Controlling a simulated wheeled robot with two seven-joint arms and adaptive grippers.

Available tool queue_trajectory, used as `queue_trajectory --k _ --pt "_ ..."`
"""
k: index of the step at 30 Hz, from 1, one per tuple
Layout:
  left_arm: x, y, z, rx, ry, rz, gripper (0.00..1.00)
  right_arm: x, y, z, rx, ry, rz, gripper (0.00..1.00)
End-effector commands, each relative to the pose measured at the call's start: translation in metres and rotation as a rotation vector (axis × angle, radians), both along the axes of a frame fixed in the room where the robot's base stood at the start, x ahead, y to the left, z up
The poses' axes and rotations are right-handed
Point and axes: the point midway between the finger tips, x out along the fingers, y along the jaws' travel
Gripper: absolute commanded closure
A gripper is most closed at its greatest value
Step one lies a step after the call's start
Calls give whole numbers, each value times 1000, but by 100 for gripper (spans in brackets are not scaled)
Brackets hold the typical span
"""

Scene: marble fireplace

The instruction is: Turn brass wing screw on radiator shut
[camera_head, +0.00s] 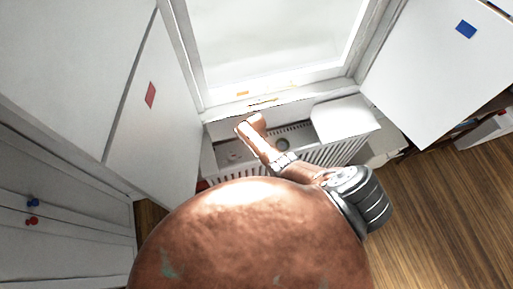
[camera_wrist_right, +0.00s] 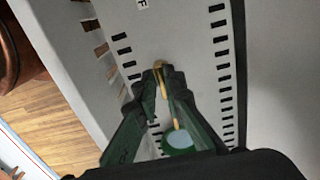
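The white radiator (camera_head: 322,152) with its slotted front stands under the window in the head view. In the right wrist view its white slotted surface (camera_wrist_right: 185,40) lies beyond my right gripper. My right gripper (camera_wrist_right: 164,82) has dark green fingers drawn close together at the tips. The brass wing screw (camera_wrist_right: 158,64) appears as a thin yellow piece between the fingertips, which look closed on it. A brass stem runs down between the fingers. The screw cannot be picked out in the head view. My left gripper is not in view.
A large copper-coloured rounded form (camera_head: 255,235) with a grey cylinder (camera_head: 360,197) fills the lower head view and hides much of the radiator. A green ring with a pale centre (camera_wrist_right: 178,140) sits below the fingers. Open wooden floor (camera_head: 445,215) lies at right.

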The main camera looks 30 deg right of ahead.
Motion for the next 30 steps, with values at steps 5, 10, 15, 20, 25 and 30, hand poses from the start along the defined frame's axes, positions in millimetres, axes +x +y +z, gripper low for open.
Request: queue_trajectory --k 5,10,15,20,25,30 --pt "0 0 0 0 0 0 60 0 0 0 -1 0 1 77" --pt "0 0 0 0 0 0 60 0 -1 0 -1 -1 2 75" --pt "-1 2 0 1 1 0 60 1 -1 1 -1 -2 2 75" --pt "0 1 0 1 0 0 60 2 0 11 -1 -4 4 75" --pt "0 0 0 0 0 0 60 1 0 31 0 -5 1 75" --pt "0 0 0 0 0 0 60 1 0 62 0 -4 1 75"
